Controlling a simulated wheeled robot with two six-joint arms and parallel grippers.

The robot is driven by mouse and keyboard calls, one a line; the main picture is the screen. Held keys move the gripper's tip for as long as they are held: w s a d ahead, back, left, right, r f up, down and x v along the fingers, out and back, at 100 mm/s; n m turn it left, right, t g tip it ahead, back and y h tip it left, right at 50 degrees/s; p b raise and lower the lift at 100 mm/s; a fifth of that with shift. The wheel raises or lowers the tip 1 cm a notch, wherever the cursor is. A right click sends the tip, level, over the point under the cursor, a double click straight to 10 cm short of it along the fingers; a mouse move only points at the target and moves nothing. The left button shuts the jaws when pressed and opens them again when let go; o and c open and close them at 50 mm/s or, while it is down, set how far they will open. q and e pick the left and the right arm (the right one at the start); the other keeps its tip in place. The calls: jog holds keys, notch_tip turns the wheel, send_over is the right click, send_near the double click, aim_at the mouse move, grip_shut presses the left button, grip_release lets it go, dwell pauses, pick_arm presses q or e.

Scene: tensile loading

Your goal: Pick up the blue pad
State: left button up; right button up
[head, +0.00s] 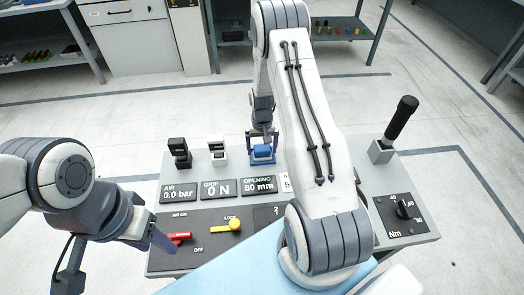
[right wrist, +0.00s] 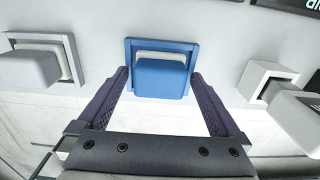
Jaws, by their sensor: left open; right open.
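The blue pad (head: 262,151) sits in a blue square holder at the back of the grey console, between the white pad and my right arm. In the right wrist view the blue pad (right wrist: 161,77) stands in its blue frame, with a pale layer along its far side. My right gripper (head: 262,134) is above the pad in the head view. In the right wrist view my right gripper (right wrist: 160,82) is open, with one finger on each side of the pad and visible gaps. My left gripper (head: 120,262) is at the console's left front, away from the pad.
A black pad (head: 180,150) and a white pad (head: 217,150) stand left of the blue one. The console (head: 160,258) carries displays, a red lever (head: 178,237), a yellow lever (head: 228,226) and a black dial (head: 405,208). A black-handled tool (head: 400,120) stands at the right.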

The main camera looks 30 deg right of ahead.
aim_at(262, 147)
jog(key=c, duration=1.3)
jog(key=shift+c, duration=0.2)
jog(key=shift+r, duration=0.6)
notch_tip(262, 147, up, 3)
jog(key=shift+w+f+b, duration=0.1)
jog(key=shift+b, duration=0.5)
jog(key=s+d+r+b, duration=0.1)
jog(key=s+d+r, duration=0.6)
jog(key=d, duration=0.2)
jog(key=shift+s+b, duration=0.3)
jog(key=shift+b, duration=0.1)
jog(key=o, duration=0.9)
jog(key=shift+c, duration=0.2)
jog(key=c, duration=0.6)
